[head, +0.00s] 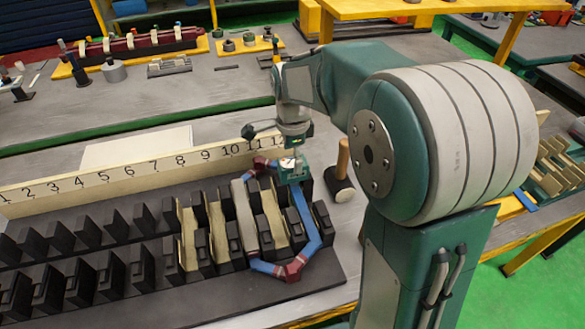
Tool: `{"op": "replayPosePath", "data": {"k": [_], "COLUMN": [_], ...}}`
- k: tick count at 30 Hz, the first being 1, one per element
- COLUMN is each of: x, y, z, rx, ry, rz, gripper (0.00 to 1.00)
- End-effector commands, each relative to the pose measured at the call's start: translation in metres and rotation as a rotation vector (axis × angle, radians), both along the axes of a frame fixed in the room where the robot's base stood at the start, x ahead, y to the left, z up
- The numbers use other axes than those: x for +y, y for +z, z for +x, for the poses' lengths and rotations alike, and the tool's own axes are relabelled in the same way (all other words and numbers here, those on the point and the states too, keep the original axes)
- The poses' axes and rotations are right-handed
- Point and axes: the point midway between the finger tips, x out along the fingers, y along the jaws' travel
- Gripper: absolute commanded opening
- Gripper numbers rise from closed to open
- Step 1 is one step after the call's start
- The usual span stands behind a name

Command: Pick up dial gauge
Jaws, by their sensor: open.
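A small round pale face, which looks like the dial gauge (287,162), shows at a small teal block (297,175) near the right end of the black slotted stator base (190,302). My gripper (275,143) is right above it, pointing down, with its dark fingers spread and one reaching out to the left. It is open. My wrist and fingers partly cover the gauge, and I cannot tell whether a finger touches it.
A blue and red coil (266,267) loops through the base's slots. A numbered ruler board (140,170) stands behind. A wooden-handled mallet (342,160) is close on the right. Several tools and parts lie on the back bench (215,92).

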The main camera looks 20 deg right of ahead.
Motion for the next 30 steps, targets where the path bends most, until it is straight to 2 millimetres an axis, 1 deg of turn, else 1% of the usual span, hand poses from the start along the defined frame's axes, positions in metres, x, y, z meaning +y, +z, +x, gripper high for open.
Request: {"op": "replayPosePath", "data": {"k": [1, 4, 11, 12, 13, 14, 15, 17, 18, 30], "x": [0.0, 0.0, 0.0, 0.0, 0.0, 0.0, 0.0, 0.0, 0.0, 0.0], "y": [-0.008, -0.016, -0.018, -0.018, -0.018, -0.018, -0.018, -0.018, -0.018, -0.017], "z": [0.0, 0.0, 0.001, 0.001, 0.001, 0.001, 0.001, 0.001, 0.001, 0.0], "rx": [0.003, 0.001, -0.001, -0.001, -0.001, -0.001, -0.001, -0.001, -0.001, 0.001], "ry": [0.0, 0.0, 0.0, 0.0, 0.0, 0.0, 0.0, 0.0, 0.0, 0.0], "rz": [0.0, 0.0, 0.0, 0.0, 0.0, 0.0, 0.0, 0.0, 0.0, 0.0], "gripper": [1.0, 1.0, 1.0, 0.91, 0.78, 0.64, 0.47, 0.2, 0.11, 0.12]}}
